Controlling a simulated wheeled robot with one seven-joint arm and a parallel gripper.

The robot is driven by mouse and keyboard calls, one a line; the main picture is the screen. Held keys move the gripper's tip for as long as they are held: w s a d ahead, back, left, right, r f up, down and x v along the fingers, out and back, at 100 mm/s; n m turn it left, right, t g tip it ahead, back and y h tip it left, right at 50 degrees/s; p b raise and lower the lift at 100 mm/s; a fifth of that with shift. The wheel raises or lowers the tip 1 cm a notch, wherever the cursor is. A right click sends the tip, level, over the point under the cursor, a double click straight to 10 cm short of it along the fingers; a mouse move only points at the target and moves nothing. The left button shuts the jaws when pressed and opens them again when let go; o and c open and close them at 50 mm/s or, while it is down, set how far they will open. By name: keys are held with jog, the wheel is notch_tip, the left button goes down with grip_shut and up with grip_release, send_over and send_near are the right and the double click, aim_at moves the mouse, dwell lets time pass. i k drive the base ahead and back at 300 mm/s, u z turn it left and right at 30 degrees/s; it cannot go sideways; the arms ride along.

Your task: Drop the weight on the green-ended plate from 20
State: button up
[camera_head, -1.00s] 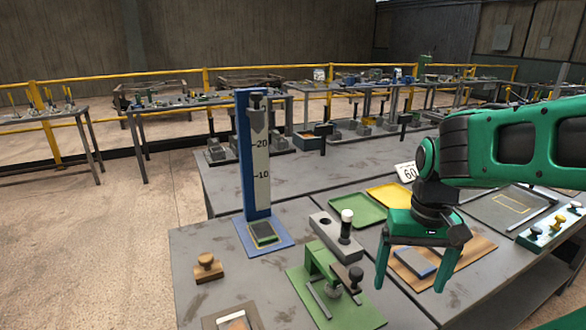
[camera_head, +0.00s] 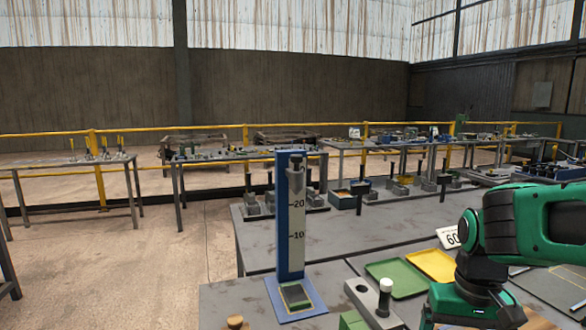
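The drop stand (camera_head: 283,220) is a blue upright with a white scale marked 10 and 20, left of centre. A dark weight (camera_head: 296,161) appears to sit at the top of the scale, above the 20 mark; its details are too small to tell. On the stand's blue base lies a dark plate (camera_head: 295,296) with greenish edges. My gripper (camera_head: 476,322) is at the bottom right, well right of the stand. Its fingers start wide apart, with the tips cut off by the frame's lower edge, and I see nothing held.
A grey block (camera_head: 362,294) with a white-topped dark post (camera_head: 385,296) stands between the stand and my gripper. A green tray (camera_head: 398,277), a yellow tray (camera_head: 432,264) and a 60 sign (camera_head: 448,237) lie behind. A wooden knob (camera_head: 235,322) is at the bottom left.

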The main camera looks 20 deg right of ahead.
aim_at(295, 176)
jog(key=u, duration=0.05)
jog(key=k, duration=0.5)
jog(key=u, duration=1.35)
jog(key=k, duration=0.8)
jog(key=z, duration=1.45)
jog(key=i, duration=1)
jog(key=u, duration=0.05)
